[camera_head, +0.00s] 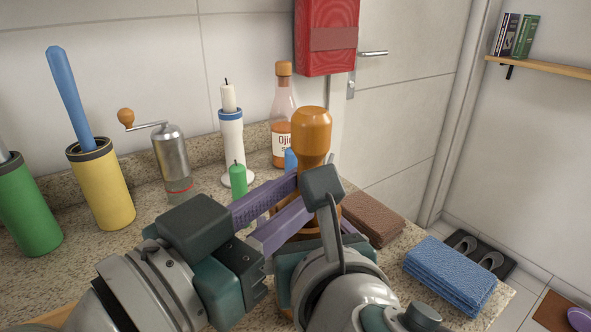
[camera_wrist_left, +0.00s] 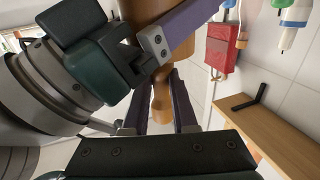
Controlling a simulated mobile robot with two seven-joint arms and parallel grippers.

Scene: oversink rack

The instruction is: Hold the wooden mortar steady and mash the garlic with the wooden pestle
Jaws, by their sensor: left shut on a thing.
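The wooden pestle (camera_head: 312,135) stands upright with its round knob at the top. Its lower part goes down into the wooden mortar (camera_head: 290,236), which is mostly hidden behind my grippers. My left gripper (camera_head: 302,192) is shut on the pestle below the knob. In the left wrist view, which is upside down, the pestle (camera_wrist_left: 160,104) shows between its fingers. My right gripper (camera_wrist_left: 190,25) has a purple finger across the mortar (camera_wrist_left: 142,10). Its other finger and full grip are hidden. The garlic is not visible.
A green candle (camera_head: 238,180), a white candle holder (camera_head: 232,145), a bottle (camera_head: 281,135), a grinder (camera_head: 171,155) and a yellow holder (camera_head: 102,190) stand behind and left.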

